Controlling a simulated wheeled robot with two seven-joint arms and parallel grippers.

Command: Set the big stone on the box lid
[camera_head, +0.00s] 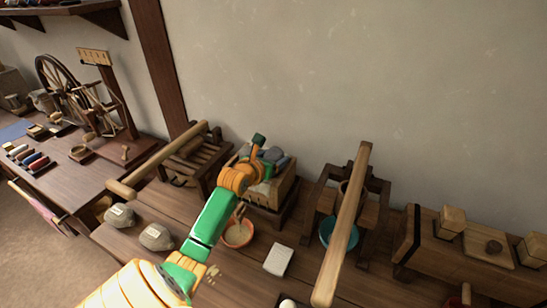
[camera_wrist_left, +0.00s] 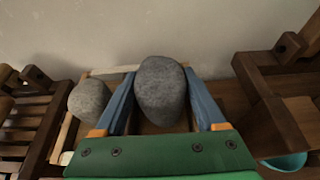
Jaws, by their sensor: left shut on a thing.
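A dark grey rounded stone (camera_wrist_left: 160,92) sits between the blue fingers of my left gripper (camera_wrist_left: 163,100) in the left wrist view. The gripper is shut on it, above or in a wooden crate (camera_head: 284,190) at the middle of the head view. In the head view the left gripper (camera_head: 262,150) partly hides the held stone (camera_head: 274,154). A lighter grey stone (camera_wrist_left: 88,102) lies left of the fingers, apart from them. A long wooden box (camera_head: 440,254) stands at the right with blocks on its top; I cannot tell whether this is the lid meant. My right gripper is not seen.
Two labelled stones (camera_head: 156,237) lie on the bench at left. An orange bowl (camera_head: 238,234) and a white pad (camera_head: 279,259) lie in front of the crate. A long wooden beam (camera_head: 343,230) rises between the crate and the box, by a frame with a teal bowl (camera_head: 326,231).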

